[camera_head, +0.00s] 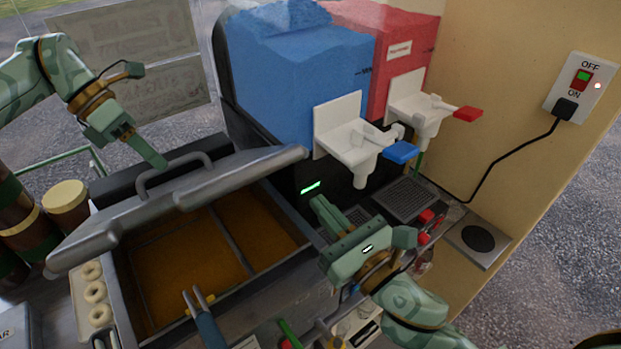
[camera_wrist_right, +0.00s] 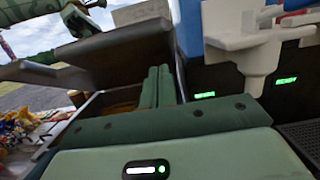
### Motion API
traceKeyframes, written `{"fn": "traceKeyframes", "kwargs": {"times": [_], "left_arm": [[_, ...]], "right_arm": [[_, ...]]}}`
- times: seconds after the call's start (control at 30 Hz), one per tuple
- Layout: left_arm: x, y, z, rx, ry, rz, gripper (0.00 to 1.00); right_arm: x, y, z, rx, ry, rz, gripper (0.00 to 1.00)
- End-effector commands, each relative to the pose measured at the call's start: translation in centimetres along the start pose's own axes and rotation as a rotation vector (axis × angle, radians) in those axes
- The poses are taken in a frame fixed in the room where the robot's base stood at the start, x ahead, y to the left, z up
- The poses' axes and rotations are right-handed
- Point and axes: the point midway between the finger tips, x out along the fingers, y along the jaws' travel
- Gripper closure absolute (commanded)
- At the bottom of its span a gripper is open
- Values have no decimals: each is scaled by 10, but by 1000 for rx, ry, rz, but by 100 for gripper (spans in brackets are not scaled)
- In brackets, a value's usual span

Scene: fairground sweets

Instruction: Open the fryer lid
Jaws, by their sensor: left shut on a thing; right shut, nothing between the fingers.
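The grey fryer lid (camera_head: 188,197) is tilted up over the fryer (camera_head: 143,324) in the head view. The fryer's interior with golden-brown oil (camera_head: 190,262) and a divider shows below it. My left gripper (camera_head: 152,160) is shut on the lid's dark curved handle (camera_head: 178,163). The exact grip contact is small in the picture. My right gripper (camera_head: 322,207) is shut and empty, to the right of the fryer and below the drink taps. Its closed fingers also show in the right wrist view (camera_wrist_right: 158,88), with the raised lid's underside (camera_wrist_right: 95,62) to their left.
A drink machine with a blue tank (camera_head: 295,80) and a red tank (camera_head: 405,45) stands behind, its white taps projecting forward. Ring doughnuts (camera_head: 95,292) lie left of the fryer. Tongs (camera_head: 203,315) stand at its front. A wall switch (camera_head: 580,82) is at right.

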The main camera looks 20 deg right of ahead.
Motion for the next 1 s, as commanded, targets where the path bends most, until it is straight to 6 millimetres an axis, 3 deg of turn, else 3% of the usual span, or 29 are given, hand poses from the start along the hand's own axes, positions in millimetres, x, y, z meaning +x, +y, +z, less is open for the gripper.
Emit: {"fn": "traceKeyframes", "kwargs": {"times": [0.1,0.3,0.77,1.0], "left_arm": [[3,8,-6,-7,7,20,100],[3,8,-6,-7,7,20,100],[3,8,-6,-7,7,20,100],[3,8,-6,-6,8,19,100]], "right_arm": [[23,0,3,-2,-4,1,100],[40,0,22,0,-2,-1,100],[45,0,27,1,2,-1,100],[58,0,43,-2,-2,1,100]]}}
